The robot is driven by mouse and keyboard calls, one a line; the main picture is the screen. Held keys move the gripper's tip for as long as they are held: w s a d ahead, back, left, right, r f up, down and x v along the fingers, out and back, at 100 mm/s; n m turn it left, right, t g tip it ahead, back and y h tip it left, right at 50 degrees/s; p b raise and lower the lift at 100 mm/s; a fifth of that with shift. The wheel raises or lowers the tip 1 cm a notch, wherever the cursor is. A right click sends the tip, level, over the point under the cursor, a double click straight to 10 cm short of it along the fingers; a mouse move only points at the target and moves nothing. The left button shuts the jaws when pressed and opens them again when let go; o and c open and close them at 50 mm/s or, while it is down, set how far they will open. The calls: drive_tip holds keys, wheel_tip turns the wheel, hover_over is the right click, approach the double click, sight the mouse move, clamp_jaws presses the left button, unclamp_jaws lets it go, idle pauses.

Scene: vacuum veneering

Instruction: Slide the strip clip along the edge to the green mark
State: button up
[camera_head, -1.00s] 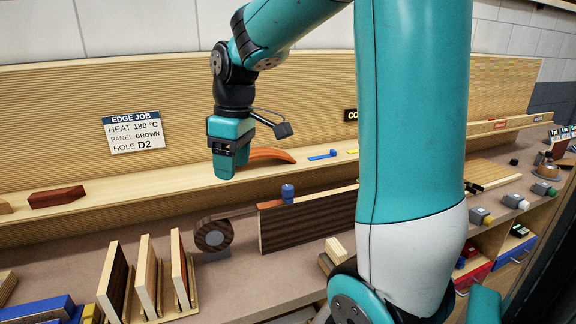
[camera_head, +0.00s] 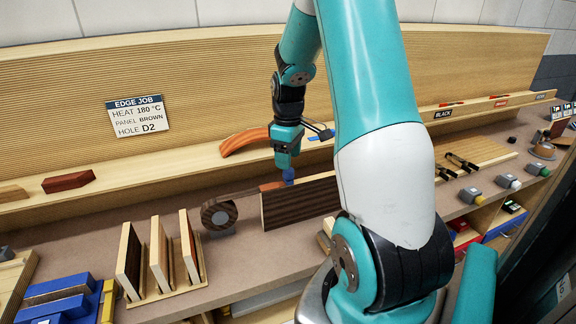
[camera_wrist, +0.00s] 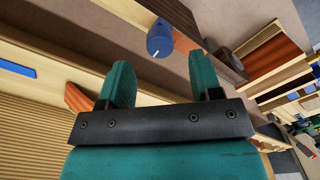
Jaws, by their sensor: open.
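The strip clip (camera_head: 288,175) is a small blue piece on the top edge of the dark brown panel (camera_head: 300,201), which stands upright on the bench. My gripper (camera_head: 284,161) points down just above the clip. In the wrist view the clip (camera_wrist: 160,40) shows as a blue cylinder with a white line, beyond the fingertips. There my gripper (camera_wrist: 165,82) has its two teal fingers apart, with nothing between them. Whether a finger touches the clip, I cannot tell. I cannot make out a green mark; my arm hides part of the area to the right.
A roll of dark edge strip (camera_head: 219,213) stands left of the panel. A wooden rack (camera_head: 160,268) with several upright boards is at the front left. An orange curved piece (camera_head: 243,141) lies on the back shelf. Knobs and clamps lie to the right.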

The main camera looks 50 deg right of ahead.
sight(288, 176)
drive_tip(key=shift+f+p, duration=0.3)
drive_tip(key=shift+f, duration=1.9)
drive_tip(key=shift+c, duration=0.4)
clamp_jaws()
